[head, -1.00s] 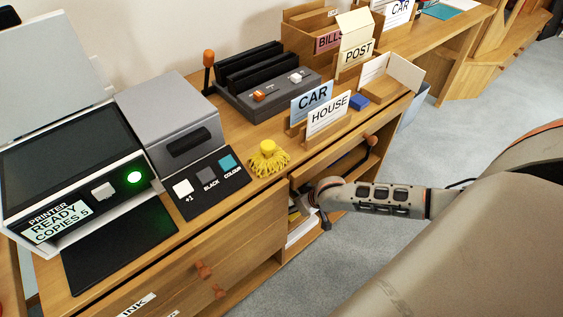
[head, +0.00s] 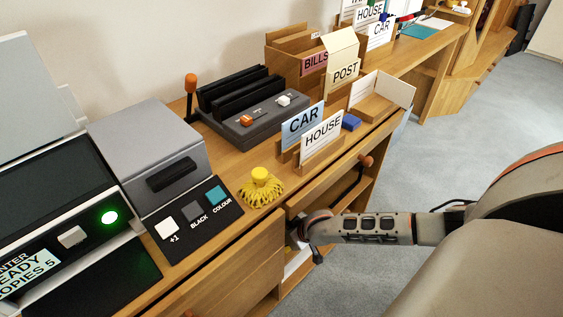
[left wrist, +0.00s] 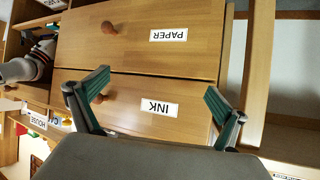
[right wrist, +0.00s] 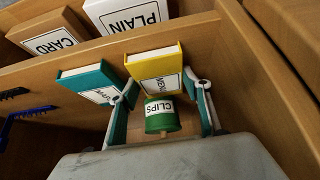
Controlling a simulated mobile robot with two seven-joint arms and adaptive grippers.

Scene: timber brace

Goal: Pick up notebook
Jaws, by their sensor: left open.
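In the right wrist view a yellow notebook-like block (right wrist: 153,68) with a white label stands in a wooden compartment. A teal one (right wrist: 95,83) stands to its left. Their label words are hard to read. My right gripper (right wrist: 163,92) has a finger at each side of the yellow one; I cannot tell if both touch it. A green tin labelled CLIPS (right wrist: 159,115) is nearer, between the fingers. In the head view my right arm reaches into the desk's opening, its gripper mostly hidden. My left gripper (left wrist: 157,90) is open and empty, facing drawers labelled PAPER (left wrist: 140,36) and INK (left wrist: 130,105).
Wooden walls surround the right gripper; boxes labelled CARD (right wrist: 45,38) and PLAIN (right wrist: 125,14) lie beyond one. On the desk are a printer (head: 70,238), a yellow tasselled object (head: 261,188) and CAR (head: 303,128) and HOUSE (head: 322,133) cards. The floor at right is clear.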

